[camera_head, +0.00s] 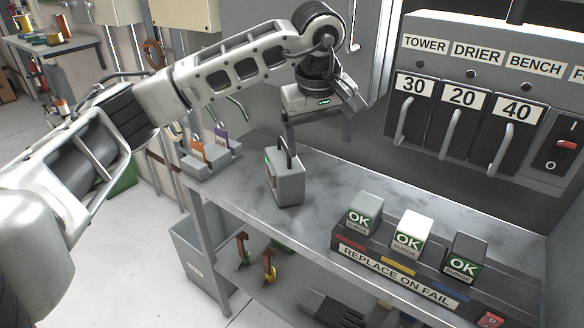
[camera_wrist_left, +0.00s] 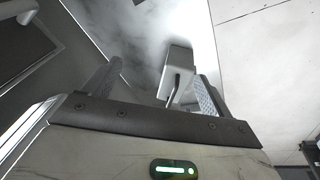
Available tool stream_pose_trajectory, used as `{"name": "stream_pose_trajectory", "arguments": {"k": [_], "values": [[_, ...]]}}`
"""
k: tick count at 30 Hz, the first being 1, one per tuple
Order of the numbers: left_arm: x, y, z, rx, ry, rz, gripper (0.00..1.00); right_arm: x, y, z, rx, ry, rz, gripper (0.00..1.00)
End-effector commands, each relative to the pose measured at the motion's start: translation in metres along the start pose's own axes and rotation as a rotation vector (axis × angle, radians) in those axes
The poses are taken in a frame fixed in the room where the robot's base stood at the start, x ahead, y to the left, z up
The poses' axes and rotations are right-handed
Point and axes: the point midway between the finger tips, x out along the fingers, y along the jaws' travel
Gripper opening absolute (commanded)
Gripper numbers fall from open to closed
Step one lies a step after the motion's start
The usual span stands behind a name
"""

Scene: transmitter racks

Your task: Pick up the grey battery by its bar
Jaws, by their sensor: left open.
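The grey battery (camera_head: 286,182) stands upright on the grey bench shelf, left of its middle, with a dark bar on its top. In the left wrist view the battery (camera_wrist_left: 179,61) and its bar (camera_wrist_left: 173,86) lie between my two fingers in the picture, closer to the right finger. My left gripper (camera_head: 318,132) is open and empty, above and slightly to the right of the battery. I cannot tell whether a finger is level with the bar. My right gripper is not in view.
A small grey holder (camera_head: 212,160) with orange and purple tags sits left of the battery. Surge modules (camera_head: 411,232) marked OK stand in a dark rack at the front right. A breaker panel (camera_head: 480,95) labelled 30, 20, 40 rises behind. The shelf (camera_head: 325,190) right of the battery is bare.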

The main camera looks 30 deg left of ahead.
Motion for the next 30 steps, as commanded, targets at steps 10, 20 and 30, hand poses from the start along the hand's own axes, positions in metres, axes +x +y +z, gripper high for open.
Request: {"name": "stream_pose_trajectory", "arguments": {"k": [10, 20, 30], "values": [[-0.027, -0.040, -0.066, -0.003, 0.220, -0.149, 0.85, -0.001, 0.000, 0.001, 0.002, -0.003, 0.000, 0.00], [0.038, -0.049, -0.080, -0.003, 0.219, -0.144, 0.85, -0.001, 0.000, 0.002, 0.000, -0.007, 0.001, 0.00], [0.067, -0.052, -0.086, -0.004, 0.218, -0.144, 0.85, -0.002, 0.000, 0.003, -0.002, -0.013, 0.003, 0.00]]}}
